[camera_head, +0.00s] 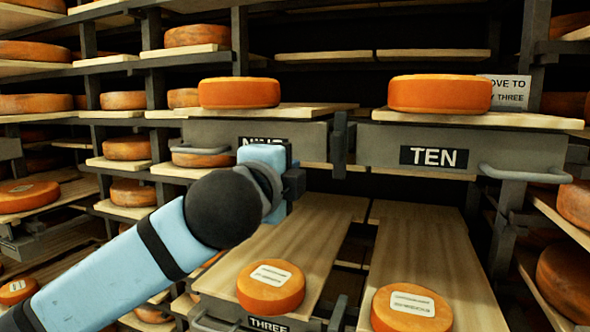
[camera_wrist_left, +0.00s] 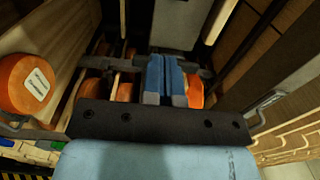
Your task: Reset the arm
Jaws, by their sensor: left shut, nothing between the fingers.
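My left arm (camera_head: 120,265) comes in from the lower left of the head view, light blue with a dark round wrist joint. My left gripper (camera_head: 290,182) is in front of the NINE drawer, above the pulled-out THREE board. Its fingertips are mostly hidden in the head view. In the left wrist view the two blue fingers (camera_wrist_left: 166,78) are together, with nothing between them. My right gripper is in neither view.
Orange cheese wheels stand on the NINE board (camera_head: 325,107) and the TEN board (camera_head: 540,121). Below, labelled wheels (camera_head: 270,287) (camera_head: 411,308) lie on two extended boards with a dark gap between. Shelves (camera_head: 105,60) with several wheels fill the left side. A drawer handle (camera_head: 525,175) juts out at right.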

